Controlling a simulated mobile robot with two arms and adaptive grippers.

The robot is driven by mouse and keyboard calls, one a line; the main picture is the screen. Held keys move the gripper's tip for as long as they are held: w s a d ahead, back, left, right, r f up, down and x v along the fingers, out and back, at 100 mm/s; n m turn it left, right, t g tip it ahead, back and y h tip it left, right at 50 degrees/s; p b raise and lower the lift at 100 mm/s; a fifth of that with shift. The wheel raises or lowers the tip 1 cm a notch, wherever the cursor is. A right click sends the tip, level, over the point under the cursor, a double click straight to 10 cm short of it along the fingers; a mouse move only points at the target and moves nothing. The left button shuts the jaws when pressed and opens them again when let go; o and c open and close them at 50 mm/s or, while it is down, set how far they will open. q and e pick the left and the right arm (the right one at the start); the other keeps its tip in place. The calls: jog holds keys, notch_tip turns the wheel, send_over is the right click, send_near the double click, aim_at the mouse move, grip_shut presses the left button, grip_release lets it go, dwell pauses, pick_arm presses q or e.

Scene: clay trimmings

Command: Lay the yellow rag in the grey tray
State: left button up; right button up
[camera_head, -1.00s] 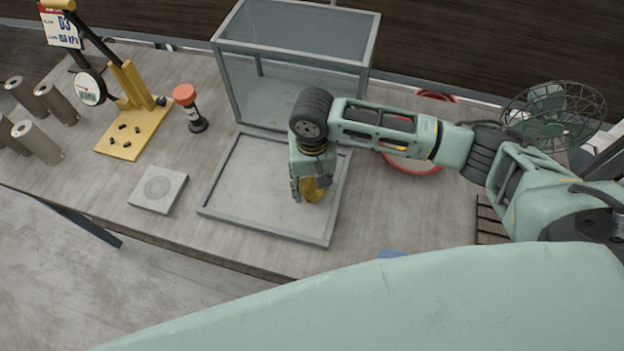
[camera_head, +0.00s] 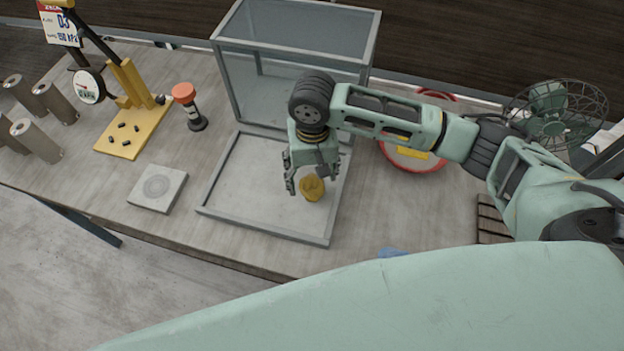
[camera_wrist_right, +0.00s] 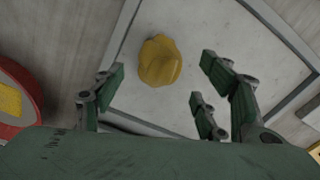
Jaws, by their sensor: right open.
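The yellow rag (camera_head: 312,187) lies crumpled on the floor of the grey tray (camera_head: 262,233), toward its right side. In the right wrist view the rag (camera_wrist_right: 160,60) sits apart from my fingers, with bare tray floor (camera_wrist_right: 205,28) around it. My right gripper (camera_head: 309,181) is open and empty just above the rag; its spread fingers (camera_wrist_right: 155,95) also show in the right wrist view. My left gripper is not in view.
A glass-walled case (camera_head: 290,75) stands behind the tray. A red-rimmed round dish (camera_head: 428,168) with something yellow in it is at the right, under my right arm.

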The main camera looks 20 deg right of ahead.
aim_at(312, 183)
notch_tip(312, 183, up, 9)
jog(key=b, duration=0.1)
